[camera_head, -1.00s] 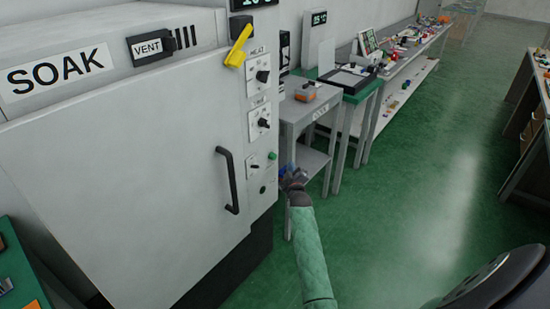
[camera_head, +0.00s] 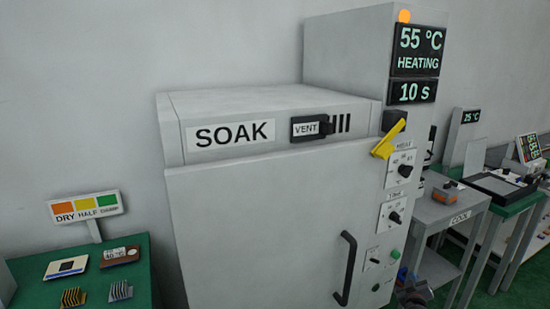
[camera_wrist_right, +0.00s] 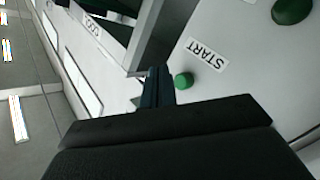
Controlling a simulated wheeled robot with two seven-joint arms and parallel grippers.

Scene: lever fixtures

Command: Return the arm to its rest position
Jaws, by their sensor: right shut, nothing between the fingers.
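My right gripper (camera_head: 413,291) shows at the bottom edge of the head view, beside the lower right side of the SOAK chamber's front. Its fingers are shut and empty. In the wrist view the dark fingers (camera_wrist_right: 156,86) point towards the pale panel, close beside a small green button (camera_wrist_right: 183,80) near the START label (camera_wrist_right: 206,53). I cannot tell whether they touch it. A green button (camera_head: 395,254) also shows on the panel in the head view, just above the gripper. Most of my right arm is out of frame. My left gripper is not in view.
The SOAK chamber (camera_head: 255,215) has a black door handle (camera_head: 346,270) and a yellow lever (camera_head: 389,140). Its display (camera_head: 417,50) reads 55 °C HEATING, and 10 s. A grey COOL table (camera_head: 443,212) stands to the right. A green table (camera_head: 125,285) stands left.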

